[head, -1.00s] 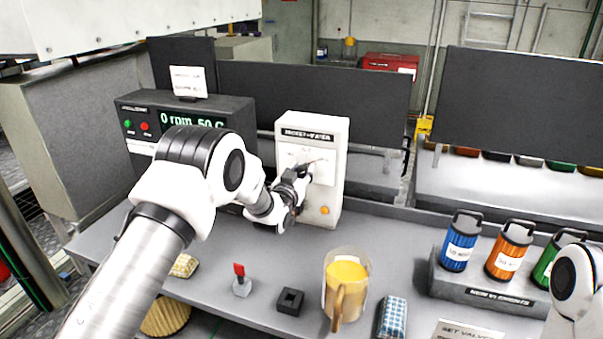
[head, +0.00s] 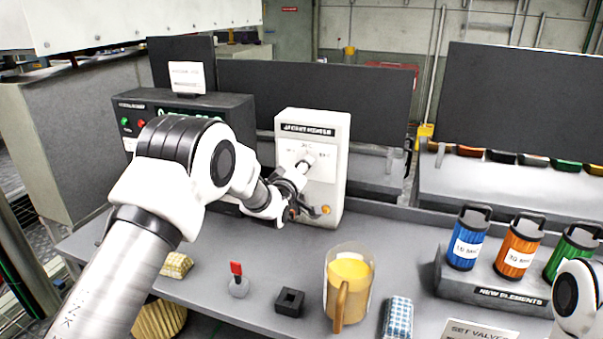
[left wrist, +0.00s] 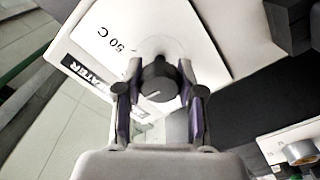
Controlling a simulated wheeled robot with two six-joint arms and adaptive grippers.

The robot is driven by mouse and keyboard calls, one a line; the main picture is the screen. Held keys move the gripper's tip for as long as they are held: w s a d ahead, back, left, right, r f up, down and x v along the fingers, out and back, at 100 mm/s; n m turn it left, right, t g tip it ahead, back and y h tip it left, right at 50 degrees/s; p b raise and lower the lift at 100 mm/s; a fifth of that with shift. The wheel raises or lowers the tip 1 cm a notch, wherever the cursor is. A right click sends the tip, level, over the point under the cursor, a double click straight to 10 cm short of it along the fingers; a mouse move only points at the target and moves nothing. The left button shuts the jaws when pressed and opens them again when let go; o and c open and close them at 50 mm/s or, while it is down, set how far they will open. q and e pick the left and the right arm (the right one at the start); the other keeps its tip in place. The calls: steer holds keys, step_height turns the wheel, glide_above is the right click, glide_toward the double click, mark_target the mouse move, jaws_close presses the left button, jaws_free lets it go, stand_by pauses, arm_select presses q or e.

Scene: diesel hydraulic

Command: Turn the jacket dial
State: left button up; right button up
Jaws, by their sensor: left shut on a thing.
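The white jacket water box (head: 334,193) stands upright at the back of the bench, with a pale dial plate on its front. The dark round jacket dial (left wrist: 158,84) with a light pointer line shows in the left wrist view. My left gripper (head: 303,165) reaches the front of the box. In the left wrist view my left gripper (left wrist: 158,93) has one finger on each side of the dial and is shut on it. The fingers largely hide the dial in the head view. A "50 C" mark shows on the plate. My right gripper is out of view.
A dark control box (head: 128,104) with buttons stands left of the jacket box, its display mostly behind my arm. In front are a red-handled piece (head: 237,280), a black square block (head: 289,303) and a yellow-filled jug (head: 347,292). A rack (head: 490,294) holds coloured canisters at right.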

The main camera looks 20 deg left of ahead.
arm_select(q)
steer(key=n+b, duration=0.1)
steer(key=n, duration=0.2)
steer(key=shift+f+n, duration=0.1)
steer(key=shift+n, duration=0.3)
steer(key=n+b, duration=0.1)
steer(key=n, duration=0.2)
steer(key=shift+n, duration=0.3)
steer(key=n+b, duration=0.1)
steer(key=n, duration=0.2)
steer(key=shift+n, duration=1.4)
steer(key=shift+r, duration=0.2)
steer(key=o, duration=1.2)
steer(key=shift+w+f, duration=0.1)
steer(key=shift+c, duration=0.2)
